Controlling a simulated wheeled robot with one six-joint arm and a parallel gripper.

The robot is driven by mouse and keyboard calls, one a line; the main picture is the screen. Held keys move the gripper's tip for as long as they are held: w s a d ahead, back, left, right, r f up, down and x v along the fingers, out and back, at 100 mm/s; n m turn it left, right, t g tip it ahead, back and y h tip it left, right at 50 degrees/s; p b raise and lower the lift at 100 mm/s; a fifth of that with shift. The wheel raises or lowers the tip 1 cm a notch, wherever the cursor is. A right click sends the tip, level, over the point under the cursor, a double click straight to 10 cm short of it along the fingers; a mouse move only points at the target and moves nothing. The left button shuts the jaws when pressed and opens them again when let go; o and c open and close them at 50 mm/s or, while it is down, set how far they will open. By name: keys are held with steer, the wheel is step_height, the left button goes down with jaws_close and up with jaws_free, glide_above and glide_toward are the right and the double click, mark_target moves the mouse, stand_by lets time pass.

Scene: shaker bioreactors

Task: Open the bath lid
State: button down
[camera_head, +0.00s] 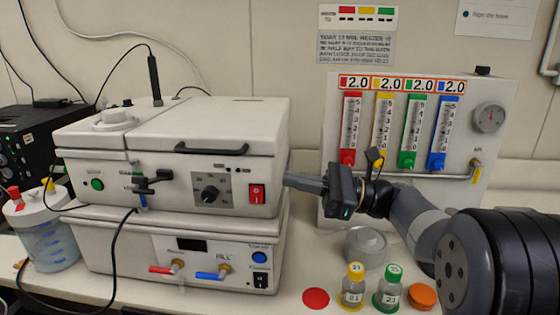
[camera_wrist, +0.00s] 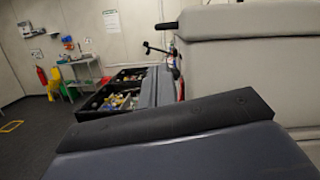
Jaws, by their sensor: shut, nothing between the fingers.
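The white bath (camera_head: 150,188) stands on the bench at the left in the head view, on top of a second white unit. Its lid (camera_head: 232,112) lies flat and closed, with a dark bar handle (camera_head: 225,150) along its front edge. In the wrist view the lid's edge (camera_wrist: 245,22) fills the upper right, with the handle's end (camera_wrist: 166,26) at its left. My gripper (camera_head: 290,180) is shut and empty, beside the bath's front right corner and lower than the handle. Its dark fingers (camera_wrist: 175,120) cross the wrist view; I cannot tell whether they touch the bath.
A flowmeter panel (camera_head: 340,190) stands behind my arm at the right. Bottles with yellow (camera_head: 352,290) and green caps (camera_head: 388,290), a red disc (camera_head: 316,298) and an orange lid (camera_head: 423,296) sit at the front. A clear bottle (camera_head: 45,240) and hanging cables are at the left.

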steer(key=r+p+x, duration=0.1)
steer(key=x, duration=0.8)
steer(key=shift+w+a, duration=0.25)
steer(key=shift+p, duration=0.35)
